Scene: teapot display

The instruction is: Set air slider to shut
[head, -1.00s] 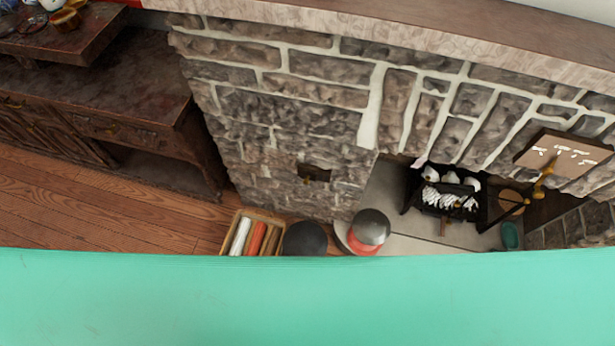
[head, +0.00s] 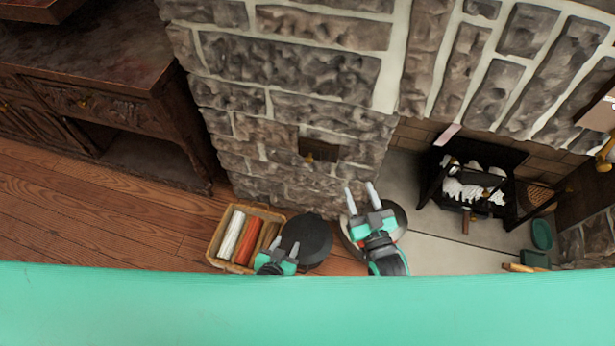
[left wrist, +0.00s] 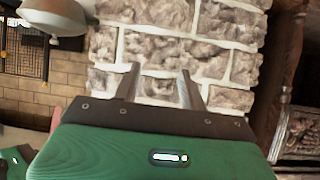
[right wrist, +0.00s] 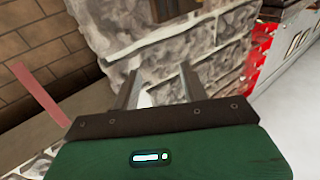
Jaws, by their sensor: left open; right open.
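A small dark recess with a brass-coloured fitting (head: 320,150) is in the stone wall; I cannot tell for certain whether this is the air slider, nor its setting. My right gripper (head: 361,190) is open and empty, below and right of the wall recess in the picture. Its fingers point towards stone in the right wrist view (right wrist: 159,72). My left gripper (head: 280,247) is open and empty, lower left by a dark round object. Its fingers (left wrist: 160,75) face the stone wall.
A wooden crate (head: 212,245) holds rolled items beside a dark round object (head: 306,238). A pink bar (head: 448,133) sits at the fireplace edge; it also shows in the right wrist view (right wrist: 40,92). A dark wooden sideboard (head: 110,105) stands left. Wood floor (head: 90,215) is clear.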

